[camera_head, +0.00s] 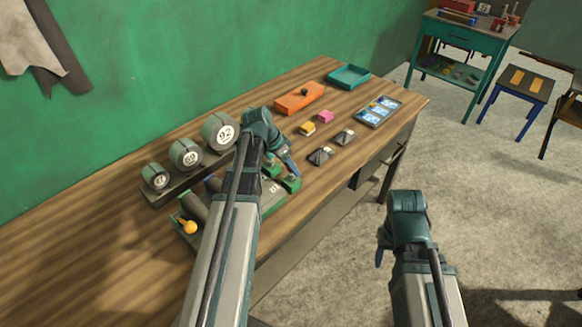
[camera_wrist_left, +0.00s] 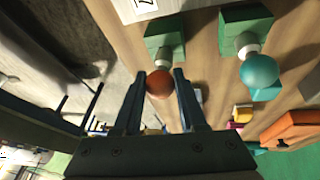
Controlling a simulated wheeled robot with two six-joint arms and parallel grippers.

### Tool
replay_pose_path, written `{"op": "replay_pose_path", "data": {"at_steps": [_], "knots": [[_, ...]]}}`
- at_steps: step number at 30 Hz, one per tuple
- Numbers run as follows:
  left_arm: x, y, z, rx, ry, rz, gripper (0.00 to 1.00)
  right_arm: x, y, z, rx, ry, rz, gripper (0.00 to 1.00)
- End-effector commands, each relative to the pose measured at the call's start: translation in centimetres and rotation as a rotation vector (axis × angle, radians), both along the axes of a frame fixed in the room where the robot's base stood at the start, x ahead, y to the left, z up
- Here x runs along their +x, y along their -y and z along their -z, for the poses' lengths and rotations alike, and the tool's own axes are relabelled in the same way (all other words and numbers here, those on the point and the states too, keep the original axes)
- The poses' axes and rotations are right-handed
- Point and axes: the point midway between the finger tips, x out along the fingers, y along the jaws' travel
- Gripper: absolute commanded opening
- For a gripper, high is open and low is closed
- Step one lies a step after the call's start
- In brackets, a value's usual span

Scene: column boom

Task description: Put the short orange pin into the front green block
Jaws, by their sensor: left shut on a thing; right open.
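My left gripper (camera_head: 289,167) is over the green blocks on the table. In the left wrist view its fingers (camera_wrist_left: 159,92) are shut on the orange ball head of the short pin (camera_wrist_left: 159,84). A pale shaft shows beyond the ball, in line with the front green block (camera_wrist_left: 164,32); I cannot tell how deep it sits. That block shows in the head view (camera_head: 291,184), close under the gripper. Another green block (camera_wrist_left: 246,20) holds a teal-headed pin (camera_wrist_left: 259,70). My right gripper (camera_head: 383,249) is open and empty, off the table.
A yellow-headed pin (camera_head: 188,227) lies at the left of the board. Round numbered weights (camera_head: 186,155) stand on a rack behind. An orange box (camera_head: 299,98), teal tray (camera_head: 347,76) and blue card tray (camera_head: 378,111) are farther right.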

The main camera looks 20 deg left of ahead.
Motion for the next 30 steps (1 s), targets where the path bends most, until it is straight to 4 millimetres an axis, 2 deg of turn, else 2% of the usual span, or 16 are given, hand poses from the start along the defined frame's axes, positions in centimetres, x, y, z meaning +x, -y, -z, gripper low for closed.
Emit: {"op": "replay_pose_path", "data": {"at_steps": [12,13,18,19,30], "knots": [[0.0,0.0,0.24,0.0,0.0,0.0,0.0,0.0,0.0,0.24,0.0,0.0,0.0,0.5],[0.0,0.0,0.24,0.0,0.0,0.0,0.42,0.0,0.0,0.24,0.0,0.0,0.0,0.5],[0.0,0.0,0.24,0.0,0.0,0.0,0.73,0.01,0.0,0.24,0.0,0.0,0.0,0.5],[0.0,0.0,0.24,0.0,0.0,0.0,0.76,0.01,0.0,0.24,0.0,0.0,0.0,0.5],[-0.12,-0.15,-0.35,0.0,0.0,-0.001,0.76,0.0,0.0,-0.35,0.0,0.0,0.0,0.5]]}}
